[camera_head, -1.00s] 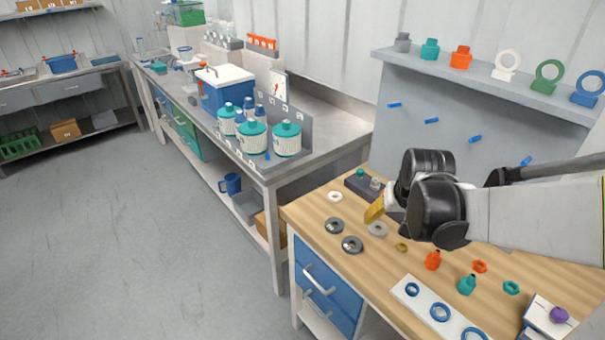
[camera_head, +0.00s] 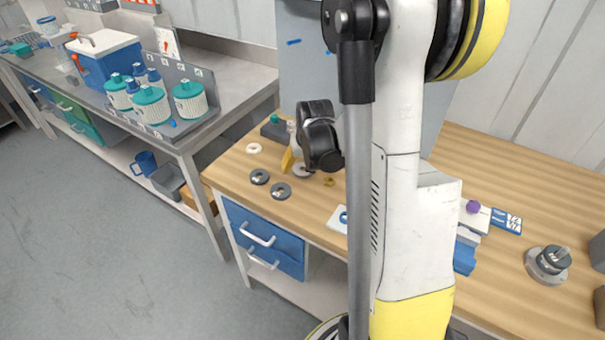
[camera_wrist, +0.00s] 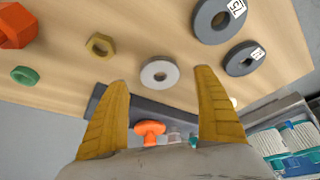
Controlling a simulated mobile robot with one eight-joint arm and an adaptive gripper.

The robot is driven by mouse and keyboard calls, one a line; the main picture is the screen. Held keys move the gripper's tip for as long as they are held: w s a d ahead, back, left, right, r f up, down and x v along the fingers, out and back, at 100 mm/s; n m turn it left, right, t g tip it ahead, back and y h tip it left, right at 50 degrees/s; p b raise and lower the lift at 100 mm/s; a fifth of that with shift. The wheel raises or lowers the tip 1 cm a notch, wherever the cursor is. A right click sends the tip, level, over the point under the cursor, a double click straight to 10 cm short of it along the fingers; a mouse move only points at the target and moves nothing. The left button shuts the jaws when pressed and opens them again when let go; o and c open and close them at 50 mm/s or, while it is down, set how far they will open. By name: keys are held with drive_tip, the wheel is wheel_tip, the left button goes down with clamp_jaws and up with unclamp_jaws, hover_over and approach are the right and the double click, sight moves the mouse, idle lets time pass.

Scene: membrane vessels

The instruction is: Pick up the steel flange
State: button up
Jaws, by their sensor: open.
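The steel flange, a light silver-grey ring with a centre hole (camera_wrist: 160,73), lies flat on the wooden bench in the wrist view. In the head view the flange (camera_head: 302,170) shows partly beside my gripper (camera_head: 291,160). In the wrist view my gripper (camera_wrist: 160,77) is open, with one yellow finger to each side. The flange appears between and just beyond the fingertips. Nothing is held. I cannot tell the exact height of the fingers over the bench.
Two dark labelled rings (camera_head: 260,177) (camera_head: 281,191) lie nearby. A brass nut (camera_wrist: 99,46), a green nut (camera_wrist: 25,75) and an orange part (camera_wrist: 15,27) lie left of the flange in the wrist view. A dark rack (camera_head: 276,129) stands behind. My arm hides the bench's middle.

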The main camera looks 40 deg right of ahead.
drive_tip(key=x, duration=0.2)
drive_tip(key=shift+w+f+b, duration=0.1)
drive_tip(key=shift+f+b, duration=0.3)
drive_tip(key=shift+r, duration=0.1)
drive_tip(key=c, duration=1.5)
drive_tip(key=shift+r, duration=0.1)
